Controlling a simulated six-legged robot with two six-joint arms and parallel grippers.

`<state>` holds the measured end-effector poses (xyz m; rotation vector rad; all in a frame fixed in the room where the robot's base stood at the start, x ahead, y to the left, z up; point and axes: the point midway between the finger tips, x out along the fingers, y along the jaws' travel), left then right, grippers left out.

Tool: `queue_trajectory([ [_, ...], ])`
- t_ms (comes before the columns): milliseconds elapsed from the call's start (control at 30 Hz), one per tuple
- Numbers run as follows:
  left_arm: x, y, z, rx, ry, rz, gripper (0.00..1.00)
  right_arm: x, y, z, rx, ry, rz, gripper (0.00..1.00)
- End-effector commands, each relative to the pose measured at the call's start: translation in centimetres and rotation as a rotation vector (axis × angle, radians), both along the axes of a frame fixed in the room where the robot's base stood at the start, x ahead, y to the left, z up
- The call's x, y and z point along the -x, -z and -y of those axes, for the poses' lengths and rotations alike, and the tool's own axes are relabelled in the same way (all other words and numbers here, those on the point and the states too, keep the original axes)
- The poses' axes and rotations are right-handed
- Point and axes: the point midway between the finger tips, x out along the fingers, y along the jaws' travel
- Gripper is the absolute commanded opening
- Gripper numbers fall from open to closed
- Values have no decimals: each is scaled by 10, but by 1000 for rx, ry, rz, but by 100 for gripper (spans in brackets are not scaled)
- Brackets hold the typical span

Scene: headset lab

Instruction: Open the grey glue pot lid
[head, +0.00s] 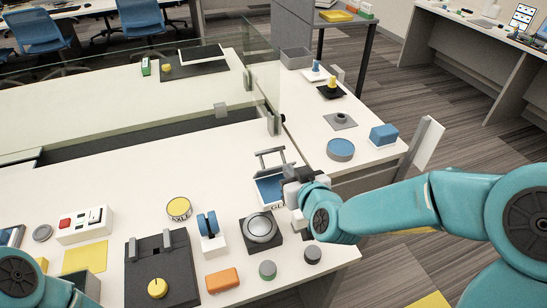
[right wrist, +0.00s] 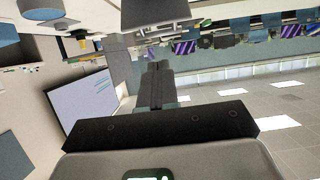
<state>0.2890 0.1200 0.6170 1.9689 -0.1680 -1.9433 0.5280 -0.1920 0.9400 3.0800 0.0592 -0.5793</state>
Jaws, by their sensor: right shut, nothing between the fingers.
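A box with a blue top face (head: 268,187) stands near the right end of the white desk. Its front label begins with "GL"; the rest is hidden by my right gripper. A grey bar frame (head: 271,153) stands up at its back edge; I cannot tell whether this is part of its lid. My right gripper (head: 288,174) is at the box's right side, shut and empty; I cannot tell if it touches. The shut fingers also show in the right wrist view (right wrist: 155,85). My left gripper is out of view; only its arm shows at bottom left.
A glass divider (head: 270,92) is behind. An orange block (head: 222,280) lies near the front edge.

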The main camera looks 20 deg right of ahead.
Motion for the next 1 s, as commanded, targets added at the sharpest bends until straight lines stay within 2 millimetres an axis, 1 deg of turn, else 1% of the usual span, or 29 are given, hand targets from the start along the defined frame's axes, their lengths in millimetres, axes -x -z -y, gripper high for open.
queue_trajectory([
  [400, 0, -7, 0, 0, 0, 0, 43, -82, 32, -4, -1, 4, -4, 0],
  [600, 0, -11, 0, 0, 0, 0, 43, -111, 43, -5, -1, 4, -2, 0],
  [700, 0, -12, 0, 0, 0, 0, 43, -118, 46, -5, -1, 4, -3, 0],
  [800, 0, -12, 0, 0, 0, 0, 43, -121, 47, -5, -1, 4, -2, 0],
  [1000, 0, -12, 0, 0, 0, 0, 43, -122, 47, -5, -1, 4, -2, 0],
])
